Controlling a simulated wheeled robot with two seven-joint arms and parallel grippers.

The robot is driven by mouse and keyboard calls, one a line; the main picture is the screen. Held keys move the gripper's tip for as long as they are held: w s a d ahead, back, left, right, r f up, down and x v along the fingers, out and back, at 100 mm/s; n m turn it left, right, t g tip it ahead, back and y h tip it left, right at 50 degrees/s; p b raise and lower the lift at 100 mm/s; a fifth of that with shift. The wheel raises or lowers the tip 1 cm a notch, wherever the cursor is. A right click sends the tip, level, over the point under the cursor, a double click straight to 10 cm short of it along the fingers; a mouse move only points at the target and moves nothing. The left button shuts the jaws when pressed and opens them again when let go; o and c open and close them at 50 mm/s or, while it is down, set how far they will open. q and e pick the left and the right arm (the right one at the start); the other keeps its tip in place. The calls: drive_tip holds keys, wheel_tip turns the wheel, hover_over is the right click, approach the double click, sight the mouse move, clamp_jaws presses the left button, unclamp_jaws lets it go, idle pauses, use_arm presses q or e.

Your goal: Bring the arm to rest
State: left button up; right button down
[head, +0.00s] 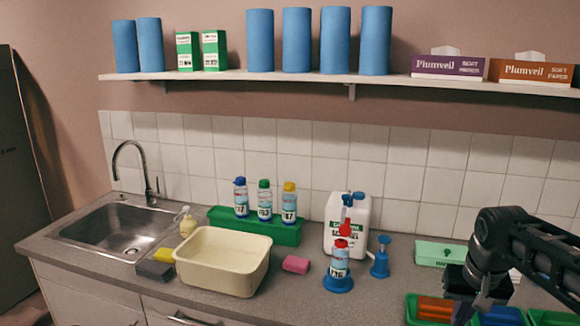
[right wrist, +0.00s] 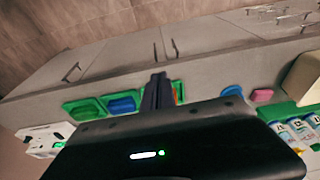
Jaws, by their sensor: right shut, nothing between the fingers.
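My right arm comes in from the right edge of the head view. My right gripper (head: 468,308) points down above the small trays at the counter's front right. In the right wrist view its fingers (right wrist: 157,92) are together with nothing between them. My left gripper is in neither view.
The grey counter (head: 310,306) holds a sink (head: 122,228), a cream basin (head: 222,262), a green rack (head: 262,230) of bottles, a white jug (head: 362,218), a red-topped bottle (head: 340,262) and a blue pump (head: 380,258). Counter left of the trays is partly clear.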

drive_tip(key=w+a+f+n+t+y, duration=0.1)
drive_tip(key=w+a+f+t+y, duration=0.1)
drive_tip(key=w+a+f+t, duration=0.4)
drive_tip(key=w+a+f+g+y+b, duration=0.1)
drive_tip(key=a+f, duration=0.3)
drive_tip(key=f, duration=0.4)
drive_tip(key=a+f+g, duration=0.1)
drive_tip(key=a+f, duration=0.4)
drive_tip(key=f, duration=0.3)
drive_tip(key=s+a+f+g+y+b, duration=0.1)
drive_tip(key=s+a+f, duration=0.35)
drive_tip(key=f, duration=0.25)
drive_tip(key=s+a+f+g, duration=0.1)
drive_tip(key=s+a+f, duration=0.2)
drive_tip(key=s+f, duration=0.4)
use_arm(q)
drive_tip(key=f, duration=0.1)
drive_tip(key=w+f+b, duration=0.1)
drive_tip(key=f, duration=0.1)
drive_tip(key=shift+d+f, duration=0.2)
use_arm(e)
drive_tip(key=s+a+f+g, duration=0.2)
drive_tip(key=s+f, duration=0.3)
drive_tip(key=s, duration=0.3)
drive_tip(key=s+a+f+g, duration=0.2)
drive_tip(key=s+a+f, duration=0.3)
drive_tip(key=s, duration=0.4)
drive_tip(key=shift+f+n+y, duration=0.2)
drive_tip(key=shift+n+y, duration=0.2)
